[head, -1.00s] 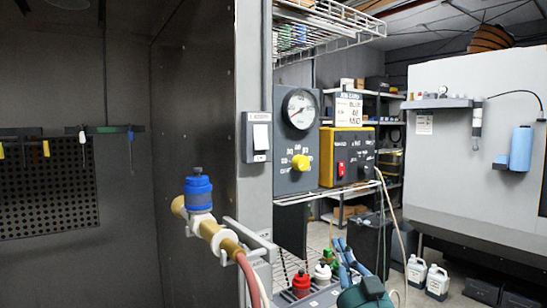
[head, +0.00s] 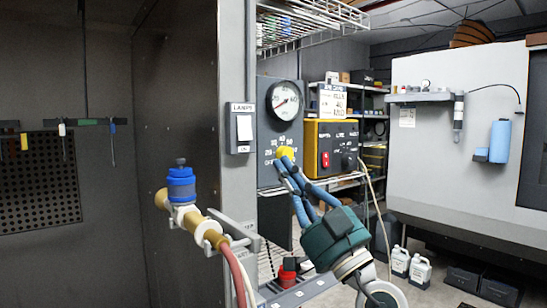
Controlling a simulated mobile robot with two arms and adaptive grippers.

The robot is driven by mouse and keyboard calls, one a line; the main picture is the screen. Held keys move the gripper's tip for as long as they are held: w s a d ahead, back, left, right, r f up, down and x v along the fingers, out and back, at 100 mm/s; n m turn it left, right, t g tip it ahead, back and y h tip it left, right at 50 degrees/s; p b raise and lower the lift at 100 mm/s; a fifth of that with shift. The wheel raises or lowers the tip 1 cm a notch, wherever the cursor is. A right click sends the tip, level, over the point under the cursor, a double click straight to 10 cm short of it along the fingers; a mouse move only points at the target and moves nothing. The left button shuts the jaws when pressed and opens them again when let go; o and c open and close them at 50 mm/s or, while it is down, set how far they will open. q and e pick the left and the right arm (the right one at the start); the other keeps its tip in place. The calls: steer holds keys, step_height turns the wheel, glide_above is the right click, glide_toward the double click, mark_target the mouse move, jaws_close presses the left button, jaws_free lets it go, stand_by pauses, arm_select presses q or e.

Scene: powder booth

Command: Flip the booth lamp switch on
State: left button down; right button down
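The booth lamp switch (head: 244,127) is a white rocker on a grey plate, on the grey post at the booth's right edge. Labels sit above and below it, too small to read surely. I cannot tell which way the rocker is tipped. My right gripper is not in view.
A gauge panel with a yellow knob (head: 286,152) and a yellow control box (head: 331,148) stand right of the switch. A wire shelf (head: 310,22) hangs above. Open space lies before the switch.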

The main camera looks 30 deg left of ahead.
mark_target(244, 127)
arm_select(q)
steer(key=w+a+r+p, duration=0.1)
steer(key=a+p, duration=0.1)
steer(key=a, duration=0.1)
steer(key=w+a+r+p, duration=0.1)
steer(key=a+r+p, duration=0.1)
steer(key=a, duration=0.1)
steer(key=w+a+r+p, duration=0.2)
steer(key=a, duration=0.2)
steer(key=shift+a, duration=0.1)
steer(key=shift+f, duration=0.1)
